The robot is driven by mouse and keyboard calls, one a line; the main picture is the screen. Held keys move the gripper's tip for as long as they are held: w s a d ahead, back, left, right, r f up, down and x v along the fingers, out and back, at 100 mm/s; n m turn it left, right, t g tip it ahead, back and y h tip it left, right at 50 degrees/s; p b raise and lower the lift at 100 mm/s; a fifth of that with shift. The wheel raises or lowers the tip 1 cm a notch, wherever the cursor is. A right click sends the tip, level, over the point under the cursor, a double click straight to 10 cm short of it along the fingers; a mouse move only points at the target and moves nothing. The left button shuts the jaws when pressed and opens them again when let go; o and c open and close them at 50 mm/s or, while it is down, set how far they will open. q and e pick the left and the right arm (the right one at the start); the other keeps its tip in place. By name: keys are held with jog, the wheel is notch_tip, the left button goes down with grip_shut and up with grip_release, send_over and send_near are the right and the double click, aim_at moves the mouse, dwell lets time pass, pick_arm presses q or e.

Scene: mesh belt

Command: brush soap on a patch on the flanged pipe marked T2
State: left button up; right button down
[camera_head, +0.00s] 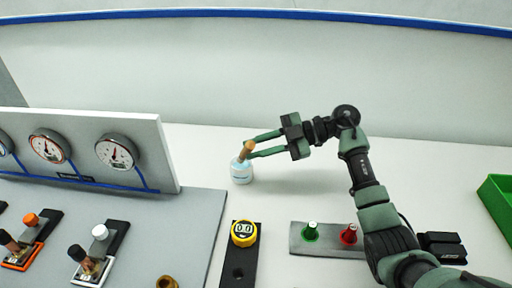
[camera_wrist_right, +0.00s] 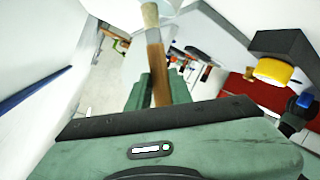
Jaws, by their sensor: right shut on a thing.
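A brush with a light wooden handle (camera_head: 248,149) stands slightly tilted above a small white pot (camera_head: 241,172) with a pale blue label. Its lower end is hidden by the pot in the head view. My right gripper (camera_head: 250,147) is shut on the handle, just over the pot. In the right wrist view the brush handle (camera_wrist_right: 156,72) runs up between the fingers, with pale bristles at its top end. No pipe marked T2 can be made out. My left gripper is in neither view.
A panel with several gauges (camera_head: 117,151) stands at the left, with orange and white valves before it. Green (camera_head: 310,232) and red (camera_head: 349,235) pieces stand on a grey plate. A green bin (camera_head: 497,205) is at the right edge.

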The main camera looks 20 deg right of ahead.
jog(key=shift+f+b, duration=0.35)
jog(key=shift+f, duration=0.6)
dwell(1.4)
notch_tip(320, 180, up, 7)
jog(key=p, duration=0.7)
dwell(0.4)
dwell(0.3)
jog(key=s+d+f+m+t+h, duration=0.1)
jog(key=s+m+t, duration=0.1)
jog(key=s, duration=0.6)
jog(key=s+d+f+m+t+h, duration=0.1)
jog(key=s+d+m+t, duration=0.1)
jog(key=s, duration=0.7)
jog(key=shift+s+f+m+t+h, duration=0.15)
jog(key=shift+s+m+t+h, duration=0.15)
jog(key=shift+m+t, duration=0.55)
